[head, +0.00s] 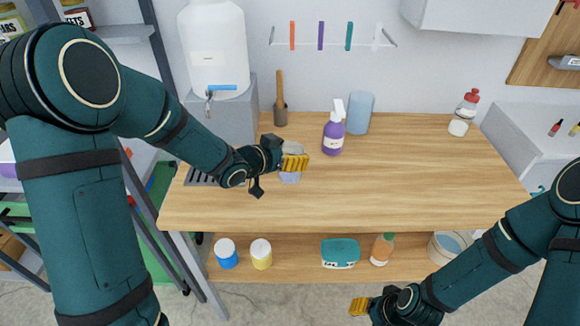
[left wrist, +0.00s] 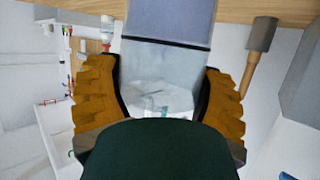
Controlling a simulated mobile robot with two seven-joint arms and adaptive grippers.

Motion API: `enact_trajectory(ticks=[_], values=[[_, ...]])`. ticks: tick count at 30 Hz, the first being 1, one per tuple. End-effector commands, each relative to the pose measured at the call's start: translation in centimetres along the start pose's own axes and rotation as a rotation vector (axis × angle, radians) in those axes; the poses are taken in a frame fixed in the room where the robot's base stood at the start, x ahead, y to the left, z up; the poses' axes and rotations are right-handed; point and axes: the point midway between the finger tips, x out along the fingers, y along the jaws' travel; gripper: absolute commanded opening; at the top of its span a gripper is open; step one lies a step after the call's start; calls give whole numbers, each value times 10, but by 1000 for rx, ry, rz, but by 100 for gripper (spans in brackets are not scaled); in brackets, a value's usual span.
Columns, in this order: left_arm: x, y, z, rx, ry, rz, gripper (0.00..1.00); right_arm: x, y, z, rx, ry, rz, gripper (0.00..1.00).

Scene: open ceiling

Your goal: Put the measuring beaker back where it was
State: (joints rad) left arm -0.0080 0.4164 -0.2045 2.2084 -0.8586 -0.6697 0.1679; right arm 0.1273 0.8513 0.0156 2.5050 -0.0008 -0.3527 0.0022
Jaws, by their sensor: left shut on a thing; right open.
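A clear measuring beaker with a bluish tint (head: 290,178) is at the left part of the wooden table. My left gripper (head: 294,163) is shut around it, and its yellow fingers hide the beaker's middle in the head view. In the left wrist view the beaker (left wrist: 166,75) sits between the two yellow fingers (left wrist: 160,100), with a dark line around it. I cannot tell whether its base touches the tabletop. My right gripper (head: 360,306) is open, low in front of the table and away from the beaker.
The table (head: 420,180) is clear at centre and right. Along its back stand a wooden-handled tool in a holder (head: 281,105), a purple spray bottle (head: 334,130), a pale blue cylinder (head: 359,113) and a red-capped bottle (head: 464,115). A water dispenser (head: 214,55) stands behind left. Several containers fill the lower shelf (head: 300,268).

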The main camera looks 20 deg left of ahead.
Motion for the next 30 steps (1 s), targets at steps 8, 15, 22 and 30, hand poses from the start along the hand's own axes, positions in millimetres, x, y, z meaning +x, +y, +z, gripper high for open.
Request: enact_trajectory(ticks=[8, 15, 22, 30], values=[[12, 0, 30, 0, -1, 1, 29, 10, 4, -1, -1, 5, 0, 47], [14, 0, 33, 2, 1, -1, 29, 10, 4, -2, -1, 6, 0, 47], [15, 0, 37, 1, 1, -1, 29, 14, 5, -2, -1, 7, 0, 47], [15, 0, 36, 1, 0, 0, 100, 13, 5, -2, -1, 8, 0, 47]])
